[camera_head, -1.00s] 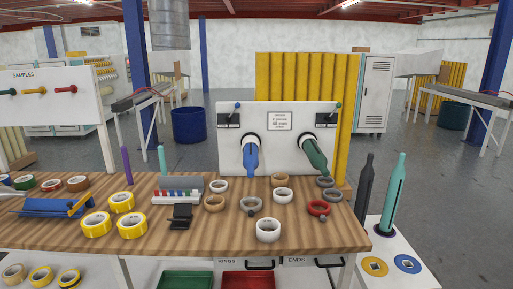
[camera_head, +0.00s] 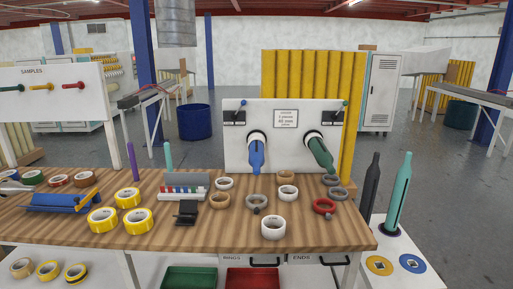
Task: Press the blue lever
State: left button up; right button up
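A white upright panel (camera_head: 285,151) stands at the back of the wooden table. A small lever with a blue knob (camera_head: 242,103) rises from a black box at its upper left, and one with a green knob (camera_head: 345,104) is at its upper right. A printed label (camera_head: 286,118) sits between the levers.
Tape rolls lie on the table (camera_head: 180,238), with yellow ones (camera_head: 102,220) at the left and white, grey and red ones below the panel. A blue tool (camera_head: 60,202) lies far left. A dark bottle shape (camera_head: 370,188) and a teal one (camera_head: 399,193) stand at the right.

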aim_at(243, 103)
jog(key=i+l+z, duration=0.45)
jog(key=i+l, duration=0.75)
jog(key=l, duration=0.15)
